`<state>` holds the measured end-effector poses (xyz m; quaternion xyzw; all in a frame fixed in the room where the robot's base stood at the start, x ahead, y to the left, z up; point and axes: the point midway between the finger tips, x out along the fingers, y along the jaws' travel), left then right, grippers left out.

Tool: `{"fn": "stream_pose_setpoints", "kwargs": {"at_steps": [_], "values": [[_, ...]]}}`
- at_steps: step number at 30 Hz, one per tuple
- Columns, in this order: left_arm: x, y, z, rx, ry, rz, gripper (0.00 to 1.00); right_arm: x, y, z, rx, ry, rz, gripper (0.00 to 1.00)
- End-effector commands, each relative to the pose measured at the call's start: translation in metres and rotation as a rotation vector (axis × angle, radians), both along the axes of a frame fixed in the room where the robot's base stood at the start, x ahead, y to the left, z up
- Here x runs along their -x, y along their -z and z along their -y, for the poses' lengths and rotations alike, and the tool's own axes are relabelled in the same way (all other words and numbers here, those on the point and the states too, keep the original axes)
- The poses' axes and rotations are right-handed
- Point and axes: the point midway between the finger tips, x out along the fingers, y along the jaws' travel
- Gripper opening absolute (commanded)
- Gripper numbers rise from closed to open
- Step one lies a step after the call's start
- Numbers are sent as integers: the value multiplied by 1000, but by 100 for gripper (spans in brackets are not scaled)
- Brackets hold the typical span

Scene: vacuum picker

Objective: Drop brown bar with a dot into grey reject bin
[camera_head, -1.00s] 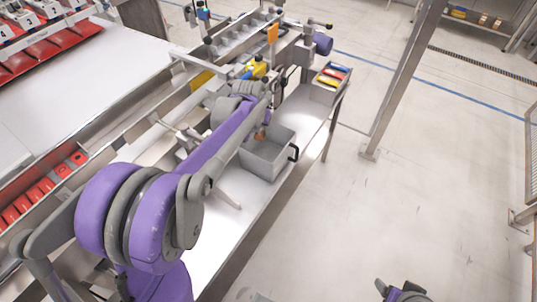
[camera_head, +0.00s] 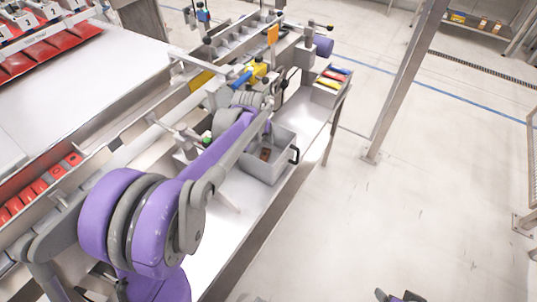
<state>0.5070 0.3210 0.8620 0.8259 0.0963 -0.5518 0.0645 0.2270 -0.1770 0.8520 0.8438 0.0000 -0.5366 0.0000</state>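The brown bar (camera_head: 265,153) lies inside the grey bin (camera_head: 265,171), against its inner left side; a dot on it is too small to make out. The grey bin stands on the white side shelf and has a black handle on its right. My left arm reaches in from the left, and its gripper (camera_head: 268,103) is above and behind the bin, apart from the bar. Its fingers are too small and partly hidden to tell their opening. My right gripper (camera_head: 398,296) is at the bottom edge, cut off by the frame, far from the bin.
A second grey box (camera_head: 328,95) with colored packets stands farther back on the shelf (camera_head: 312,117). A conveyor with red bars (camera_head: 40,186) runs along the left. A metal post (camera_head: 400,85) stands to the right. The floor right of the shelf is clear.

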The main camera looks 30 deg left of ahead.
Motion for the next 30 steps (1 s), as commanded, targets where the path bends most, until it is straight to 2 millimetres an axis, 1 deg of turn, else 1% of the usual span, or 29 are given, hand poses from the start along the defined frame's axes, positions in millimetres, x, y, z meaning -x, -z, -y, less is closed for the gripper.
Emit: {"fn": "stream_pose_setpoints", "kwargs": {"at_steps": [4, 7, 11, 15, 18, 21, 25, 30], "values": [[1, -3, 0, 0, 0, 0, 74, 0, 0, 0, 0, 0, 0, 72], [5, -13, 1, 0, 0, 0, 74, 0, -2, 0, 0, 0, 1, 72], [15, -36, 3, 0, -1, 0, 74, -1, -5, 0, 0, 0, 2, 72], [25, -63, 6, 0, -1, 0, 74, -1, -8, 0, 0, 0, 3, 72], [32, -79, 8, 0, -1, 0, 74, -1, -10, 0, 0, 0, 3, 72], [37, -91, 9, 0, 0, 0, 74, -1, -11, 0, 0, 0, 4, 72], [40, -99, 9, 0, 0, 0, 74, -2, -11, 0, 0, 0, 4, 72], [41, -100, 10, 0, 0, 0, 74, -2, -11, 0, 0, 0, 4, 72]]}}
